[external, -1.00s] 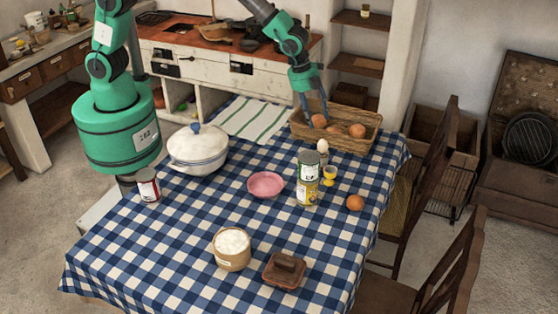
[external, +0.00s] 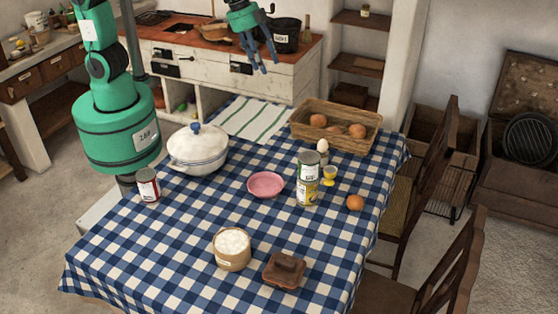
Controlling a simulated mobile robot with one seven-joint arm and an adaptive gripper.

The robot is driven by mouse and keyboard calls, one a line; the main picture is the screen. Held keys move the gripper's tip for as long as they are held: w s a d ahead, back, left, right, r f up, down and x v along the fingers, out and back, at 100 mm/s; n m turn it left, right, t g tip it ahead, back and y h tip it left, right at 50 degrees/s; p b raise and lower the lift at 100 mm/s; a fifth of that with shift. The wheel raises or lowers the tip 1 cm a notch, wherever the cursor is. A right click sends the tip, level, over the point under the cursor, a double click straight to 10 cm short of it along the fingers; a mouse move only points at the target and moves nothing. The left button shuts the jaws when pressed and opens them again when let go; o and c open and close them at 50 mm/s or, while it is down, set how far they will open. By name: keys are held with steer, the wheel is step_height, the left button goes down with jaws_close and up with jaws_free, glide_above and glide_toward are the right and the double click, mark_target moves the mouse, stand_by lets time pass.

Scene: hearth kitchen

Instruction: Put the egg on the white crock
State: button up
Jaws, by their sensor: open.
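My gripper (external: 262,64) is open and empty, fingers pointing down, in front of the stove and above and behind the table. Several brown eggs (external: 318,120) lie in the wicker basket (external: 374,134) at the table's back right. Another brown egg (external: 355,202) lies alone on the cloth at the right. A pale egg-shaped thing (external: 322,146) stands upright behind the stacked cans. A white lidded pot (external: 198,155) with a blue knob stands at the back left. A small tan crock (external: 231,254) with a white top stands at the front, nothing on it.
Two stacked cans (external: 308,180) stand beside a yellow egg cup (external: 329,175). A pink bowl (external: 265,185), a red-and-white can (external: 148,185) and a brown lidded dish (external: 284,270) are also on the checked cloth. A striped towel (external: 245,118) lies at the back. Chairs stand at right.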

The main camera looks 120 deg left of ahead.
steer(key=s+d+r+n+t, duration=0.1)
steer(key=s+d+r+n, duration=0.2)
steer(key=s, duration=0.6)
steer(key=s+d+r+n, duration=0.1)
steer(key=s+d+r, duration=0.3)
steer(key=s, duration=0.5)
steer(key=s+d+n+h, duration=0.1)
steer(key=s+n, duration=0.2)
steer(key=s, duration=1.2)
steer(key=shift+d+r+n+t, duration=0.3)
steer(key=shift+d+r+t, duration=0.05)
steer(key=shift+r+t, duration=0.05)
